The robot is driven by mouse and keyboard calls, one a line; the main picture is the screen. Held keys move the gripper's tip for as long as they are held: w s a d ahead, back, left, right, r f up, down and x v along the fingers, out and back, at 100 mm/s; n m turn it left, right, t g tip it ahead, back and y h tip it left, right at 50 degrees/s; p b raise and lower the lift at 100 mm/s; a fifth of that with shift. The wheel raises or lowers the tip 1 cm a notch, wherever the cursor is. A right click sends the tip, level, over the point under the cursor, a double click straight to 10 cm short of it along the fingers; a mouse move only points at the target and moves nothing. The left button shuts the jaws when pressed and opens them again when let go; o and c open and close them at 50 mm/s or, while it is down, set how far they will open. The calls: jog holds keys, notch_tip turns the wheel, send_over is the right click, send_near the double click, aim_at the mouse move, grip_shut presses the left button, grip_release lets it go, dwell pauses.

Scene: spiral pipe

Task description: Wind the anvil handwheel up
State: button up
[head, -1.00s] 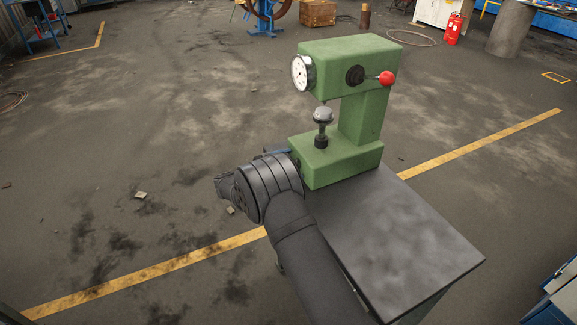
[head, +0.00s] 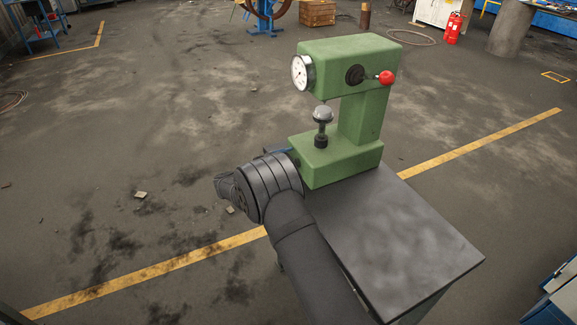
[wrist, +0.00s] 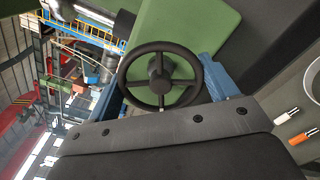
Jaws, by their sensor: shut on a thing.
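The green hardness tester (head: 345,68) stands upright on a dark bench, with a dial on its left face and a red-knobbed lever on its front. Its anvil (head: 322,116), a round grey head on a dark stem, stands in the gap above the base, with its top a little below the upper head. The black spoked handwheel (wrist: 160,75) shows in the wrist view against the green base; my arm hides it in the head view. My gripper (wrist: 168,80) is shut on the handwheel, its blue fingers at opposite sides of the rim.
The bench top (head: 395,235) is bare to the right of my arm. Open floor with a yellow line (head: 150,272) lies around it. A red fire extinguisher (head: 454,28) and a wooden crate (head: 317,13) stand far behind.

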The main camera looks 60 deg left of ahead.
jog(key=o, duration=1)
jog(key=shift+c, duration=0.2)
jog(key=shift+f, duration=0.1)
